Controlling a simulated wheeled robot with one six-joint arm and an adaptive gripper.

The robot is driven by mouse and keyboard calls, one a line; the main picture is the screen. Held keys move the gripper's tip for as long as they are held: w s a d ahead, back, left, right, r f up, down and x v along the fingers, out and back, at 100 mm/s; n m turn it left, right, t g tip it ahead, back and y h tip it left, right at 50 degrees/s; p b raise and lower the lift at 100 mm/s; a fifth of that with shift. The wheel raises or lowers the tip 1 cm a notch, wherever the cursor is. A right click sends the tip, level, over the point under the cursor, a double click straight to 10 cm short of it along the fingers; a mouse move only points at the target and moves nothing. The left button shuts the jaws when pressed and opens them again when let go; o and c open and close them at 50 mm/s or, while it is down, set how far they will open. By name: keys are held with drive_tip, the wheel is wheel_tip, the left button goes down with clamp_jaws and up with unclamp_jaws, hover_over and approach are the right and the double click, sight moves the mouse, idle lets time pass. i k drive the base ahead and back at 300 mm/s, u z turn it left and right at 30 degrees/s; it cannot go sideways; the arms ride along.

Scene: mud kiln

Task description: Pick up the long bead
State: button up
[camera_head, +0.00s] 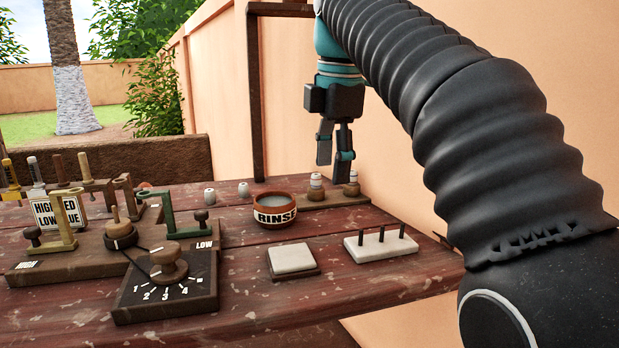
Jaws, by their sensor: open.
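My gripper (334,162) points down above the back right of the table, with its two fingers apart and nothing seen between them. Just below it is a low wooden stand (334,199). The stand bears two pale bead-like pieces, a left one (316,181) and a right one (352,177), each on a brown base. I cannot tell which piece is the long bead. The fingers partly overlap the stand's background.
The brown rinse bowl (275,210) stands mid-table. In front are a white square pad (292,260) and a white block with three dark pegs (381,246). A dial box (167,285) and wooden fixtures crowd the left. A wall rises behind.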

sight(316, 181)
drive_tip(key=i, duration=0.85)
drive_tip(key=z, duration=0.05)
